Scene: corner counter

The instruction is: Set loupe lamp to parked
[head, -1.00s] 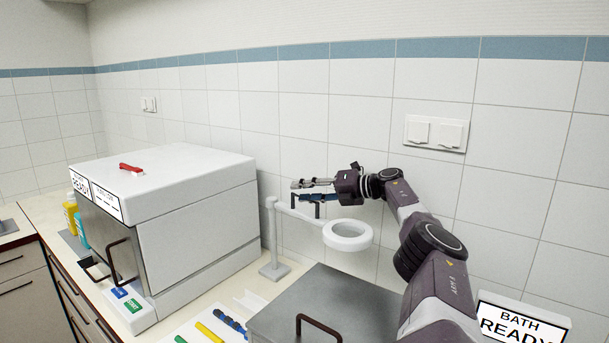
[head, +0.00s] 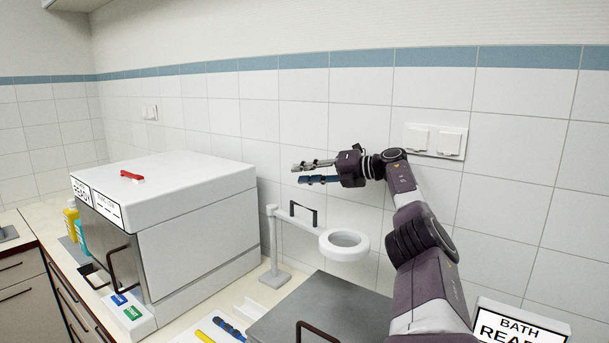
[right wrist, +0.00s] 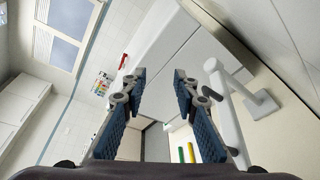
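The loupe lamp (head: 344,245) is white, with a ring head on a horizontal arm, a thin post and a square base (head: 274,277). A dark handle (head: 303,212) stands up from its arm. The ring head points right, in front of the tiled wall. My right gripper (head: 304,173) is above the handle, apart from it, with its fingers pointing left. It is open and empty; the right wrist view shows a clear gap between its blue finger pads (right wrist: 159,85). Part of the white lamp (right wrist: 224,112) shows right of the fingers there. My left gripper is not in view.
A large white box oven (head: 195,210) with a red item (head: 131,176) on top stands left of the lamp. A grey-lidded bath (head: 300,315) is in front of the ring. Wall switches (head: 435,141) are behind my right arm.

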